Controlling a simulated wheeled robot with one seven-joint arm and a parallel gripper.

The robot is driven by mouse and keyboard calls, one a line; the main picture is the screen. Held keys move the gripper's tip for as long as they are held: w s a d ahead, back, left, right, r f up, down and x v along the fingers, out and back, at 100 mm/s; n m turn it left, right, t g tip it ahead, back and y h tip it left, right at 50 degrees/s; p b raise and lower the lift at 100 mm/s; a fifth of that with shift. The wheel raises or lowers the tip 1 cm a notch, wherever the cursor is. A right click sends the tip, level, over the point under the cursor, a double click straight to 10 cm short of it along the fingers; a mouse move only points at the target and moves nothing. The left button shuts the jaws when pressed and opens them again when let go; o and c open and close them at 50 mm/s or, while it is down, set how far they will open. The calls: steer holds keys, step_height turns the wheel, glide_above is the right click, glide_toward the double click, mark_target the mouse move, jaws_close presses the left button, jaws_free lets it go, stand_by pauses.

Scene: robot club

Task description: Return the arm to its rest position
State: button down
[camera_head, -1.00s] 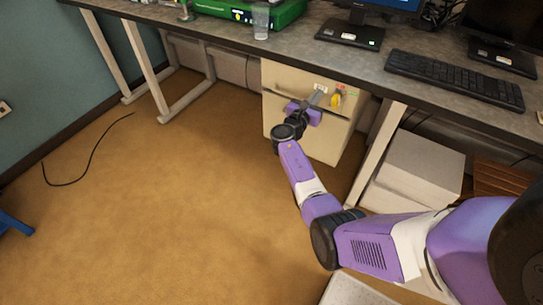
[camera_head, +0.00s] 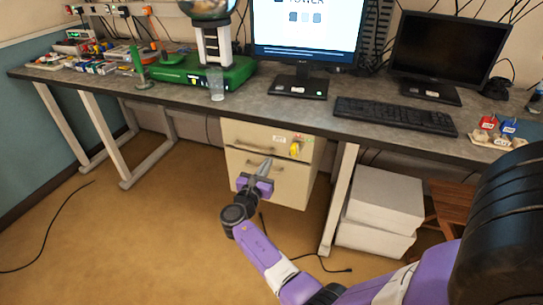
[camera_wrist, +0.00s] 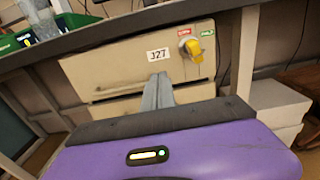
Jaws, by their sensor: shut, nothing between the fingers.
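My gripper (camera_head: 265,167) is at the end of my purple arm, low in front of the beige drawer cabinet (camera_head: 238,161) under the desk. Its grey fingers are together, with nothing between them. The wrist view shows the shut fingers (camera_wrist: 158,92) pointing at the cabinet front, just below a "J27" label. A yellow key or tag (camera_wrist: 194,50) hangs at the cabinet's upper right corner; it also shows in the head view (camera_head: 295,148). The drawers look closed. I cannot tell the exact gap between the fingertips and the cabinet.
The grey desk (camera_head: 300,108) stands above the cabinet, with its leg (camera_head: 338,200) to the right. White boxes (camera_head: 385,200) and a brown wooden item (camera_head: 450,207) sit under the desk. Cables lie on the floor. The brown floor (camera_head: 130,240) at left is mostly open.

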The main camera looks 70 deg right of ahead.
steer(key=shift+s+a, duration=0.1)
steer(key=shift+a, duration=1.6)
